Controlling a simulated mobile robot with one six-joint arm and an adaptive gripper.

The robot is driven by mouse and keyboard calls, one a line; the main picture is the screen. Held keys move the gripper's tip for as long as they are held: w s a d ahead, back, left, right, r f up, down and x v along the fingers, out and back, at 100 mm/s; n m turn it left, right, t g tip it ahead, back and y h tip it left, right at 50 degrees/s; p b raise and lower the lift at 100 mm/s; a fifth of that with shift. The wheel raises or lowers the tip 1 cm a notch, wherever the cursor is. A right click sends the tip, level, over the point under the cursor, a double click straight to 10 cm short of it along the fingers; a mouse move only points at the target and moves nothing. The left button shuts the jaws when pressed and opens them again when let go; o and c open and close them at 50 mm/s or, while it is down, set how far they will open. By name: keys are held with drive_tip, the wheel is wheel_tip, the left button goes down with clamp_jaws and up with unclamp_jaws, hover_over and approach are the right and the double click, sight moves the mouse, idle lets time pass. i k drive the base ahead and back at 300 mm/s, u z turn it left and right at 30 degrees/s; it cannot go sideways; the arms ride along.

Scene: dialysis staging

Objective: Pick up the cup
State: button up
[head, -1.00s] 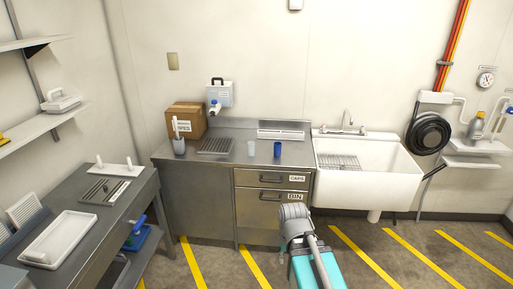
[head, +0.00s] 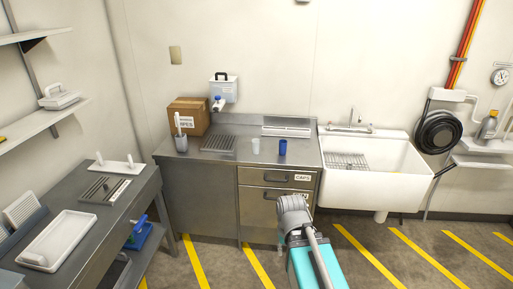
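Two cups stand upright on the steel counter (head: 225,171) in the head view, and I cannot tell which one the task means. One is a pale, whitish cup (head: 256,147). The other is a dark blue cup (head: 282,148), just to its right with a small gap between them. My arm shows at the bottom centre, in front of the drawers and below the cups. My gripper cannot be made out. Nothing hides the cups.
A drain grate (head: 218,144) lies left of the cups. A white sink (head: 370,182) adjoins on the right. A side table (head: 88,225) with trays stands left.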

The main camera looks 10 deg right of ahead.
sight(256, 147)
drive_tip(key=u, duration=0.55)
drive_tip(key=k, duration=1.35)
drive_tip(key=u, duration=0.75)
drive_tip(key=i, duration=1.6)
drive_tip(key=z, duration=0.4)
drive_tip(key=i, duration=0.6)
drive_tip(key=z, duration=0.75)
drive_tip(key=i, duration=0.55)
drive_tip(key=z, duration=0.5)
